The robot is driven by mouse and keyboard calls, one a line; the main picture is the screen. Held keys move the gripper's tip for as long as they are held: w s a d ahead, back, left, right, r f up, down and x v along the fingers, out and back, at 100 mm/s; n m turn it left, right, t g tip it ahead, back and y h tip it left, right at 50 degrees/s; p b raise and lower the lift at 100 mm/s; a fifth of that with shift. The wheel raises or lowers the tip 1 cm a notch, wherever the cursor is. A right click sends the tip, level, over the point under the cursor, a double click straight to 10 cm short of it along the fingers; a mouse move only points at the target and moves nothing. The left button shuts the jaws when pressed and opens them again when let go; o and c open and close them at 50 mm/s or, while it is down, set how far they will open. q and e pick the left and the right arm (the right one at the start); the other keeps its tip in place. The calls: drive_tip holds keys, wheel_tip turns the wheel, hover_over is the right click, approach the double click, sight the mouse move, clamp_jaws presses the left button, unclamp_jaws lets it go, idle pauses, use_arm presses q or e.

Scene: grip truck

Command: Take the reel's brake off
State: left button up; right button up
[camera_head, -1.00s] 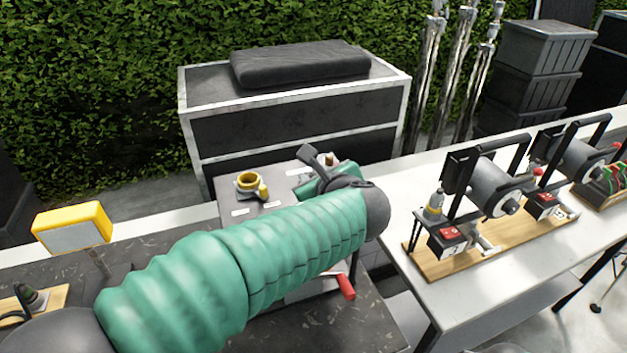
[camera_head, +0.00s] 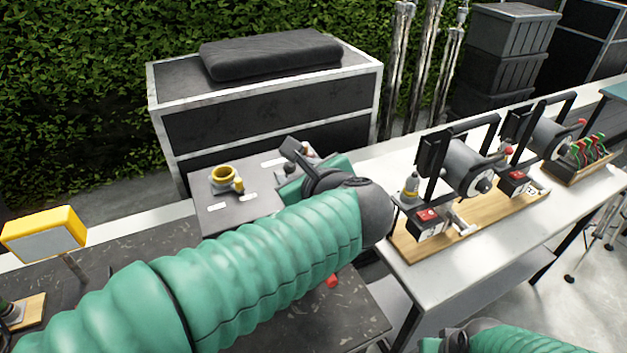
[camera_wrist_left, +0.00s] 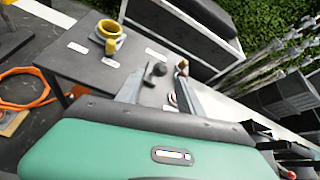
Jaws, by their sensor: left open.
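Two grey reels (camera_head: 466,166) (camera_head: 550,137) in black frames stand on wooden boards on the white table at right. Red-tipped parts show beside them; I cannot tell which part is a brake. My left gripper (camera_head: 300,158) is open over the grey panel left of these reels; its hand and green arm hide much of the panel. In the left wrist view, its two fingers (camera_wrist_left: 163,92) are apart, with a dark ball knob (camera_wrist_left: 157,69) and a brown-tipped knob (camera_wrist_left: 182,66) between or just beyond them. I cannot see contact. My right arm shows at bottom right, its fingers out of frame.
A yellow ring fitting (camera_head: 224,177) stands on the grey panel (camera_head: 212,214). A red handle (camera_head: 333,281) shows partly below my left arm. A yellow-framed box (camera_head: 44,236) stands at left. A dark case (camera_head: 265,130) is behind, and stacked crates (camera_head: 505,60) stand at back right.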

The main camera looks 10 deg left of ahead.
use_arm(q)
drive_tip(key=v, duration=1.1)
drive_tip(key=shift+w, duration=0.1)
